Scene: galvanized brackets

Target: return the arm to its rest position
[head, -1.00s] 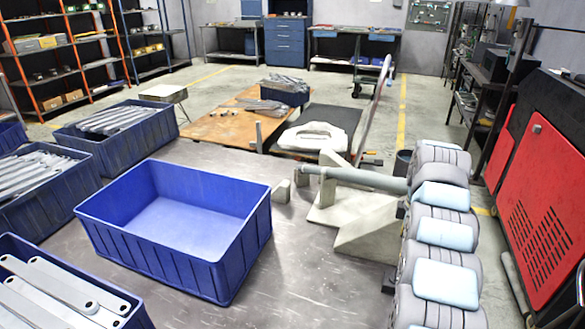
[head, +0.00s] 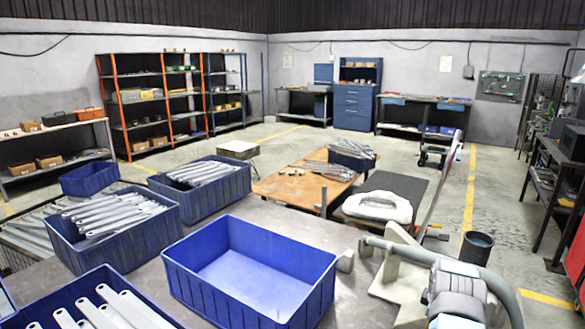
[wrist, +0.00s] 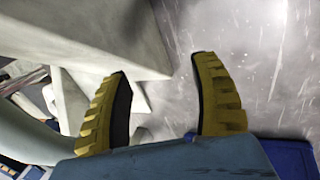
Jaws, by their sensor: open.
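My gripper (wrist: 160,68) shows in the wrist view with its two yellow ridged fingers spread apart and nothing between them. Behind the fingers are a scratched grey metal surface (wrist: 265,60) and a pale angular block (wrist: 105,35). A corner of a blue bin (wrist: 290,155) shows at lower right. In the head view, grey segments with pale blue pads, which look like my arm, stand at the lower right. I cannot make out my gripper there.
An empty blue bin (head: 225,290) stands on the grey metal table (head: 210,215). Bins of metal brackets (head: 110,215) stand to its left. A pale angular fixture (head: 398,270) is to its right. A wooden table (head: 290,187) and a white moulded part (head: 378,206) are behind.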

